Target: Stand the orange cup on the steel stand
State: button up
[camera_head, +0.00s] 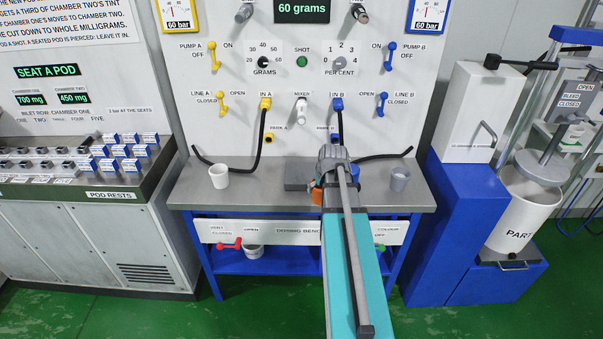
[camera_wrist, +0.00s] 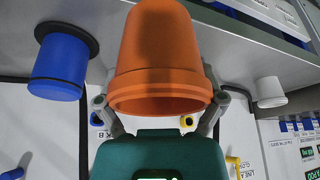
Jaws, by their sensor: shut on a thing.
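My gripper (camera_wrist: 160,108) is shut on the orange cup (camera_wrist: 160,50); its fingers sit on either side of the rim in the wrist view, which looks upside down. The narrow end of the cup points toward the bench top, the rim away from it. In the head view the cup (camera_head: 317,196) shows only as an orange patch beside my wrist, over the bench front. A grey block (camera_head: 297,174), which looks like the steel stand, lies on the bench just behind my gripper, partly hidden by it. Any gap between cup and stand cannot be judged.
A white cup (camera_head: 219,176) stands on the bench (camera_head: 250,190) to the left, a grey cup (camera_head: 400,178) to the right. A blue cylinder with a dark ring (camera_wrist: 59,68) shows in the wrist view. Black hoses (camera_head: 261,140) hang behind. Bench between white cup and block is clear.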

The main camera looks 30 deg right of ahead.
jog(key=w+d, duration=0.1)
jog(key=w, duration=0.3)
jog(key=w+d, duration=0.1)
jog(key=w, duration=0.8)
jog(key=shift+w+d, duration=0.15)
jog(key=shift+d, duration=0.25)
jog(key=shift+w, duration=0.3)
jog(key=w, duration=0.1)
jog(key=w+d, duration=0.1)
jog(key=w, duration=0.1)
jog(key=shift+w, duration=0.2)
jog(key=shift+w+f+b, duration=0.2)
jog(key=shift+f+b, duration=0.4)
jog(key=shift+f, duration=0.2)
